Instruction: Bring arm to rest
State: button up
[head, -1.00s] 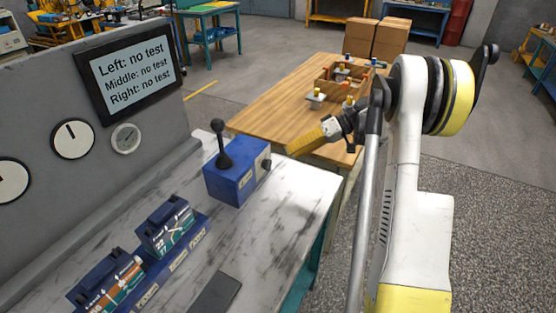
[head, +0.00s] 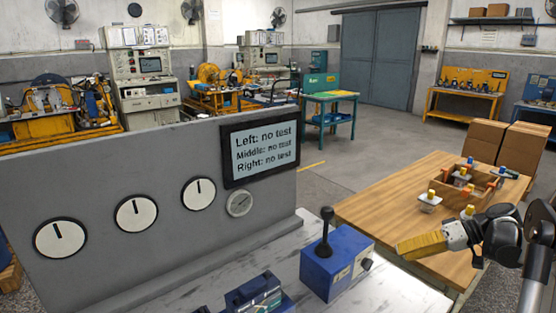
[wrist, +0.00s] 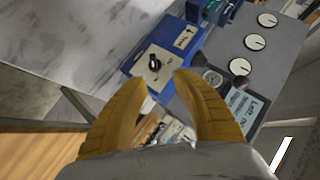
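My gripper (head: 421,245) is on the right in the head view, at the front of the wooden table as seen there. Its yellow fingers point left, towards the blue lever box (head: 335,262). In the wrist view my gripper (wrist: 160,80) shows two yellow fingers spread apart with nothing held between them. Beyond the fingertips, the wrist view shows the blue box with a black knob (wrist: 154,63).
A wooden table (head: 385,208) with a wooden tray of small parts is at the right. A grey panel (head: 90,195) with gauges and a "no test" screen (head: 262,150) stands behind the marble-topped bench (head: 285,245). Grey floor (head: 395,150) lies open behind.

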jog(key=s+a+r+m+h, duration=0.1)
jog(key=s+a+r+h, duration=0.25)
jog(key=a, duration=0.45)
jog(key=s+a+r+m+h, duration=0.1)
jog(key=s+a+r+h, duration=0.2)
jog(key=a, duration=0.4)
jog(key=s+a+f+t+h, duration=0.1)
jog(key=s+a+h, duration=0.1)
jog(key=s, duration=0.6)
jog(key=s+a+f+t+h, duration=0.1)
jog(key=s+a+t+h, duration=0.1)
jog(key=s, duration=0.6)
jog(key=shift+a, duration=0.8)
jog(key=shift+c, duration=0.5)
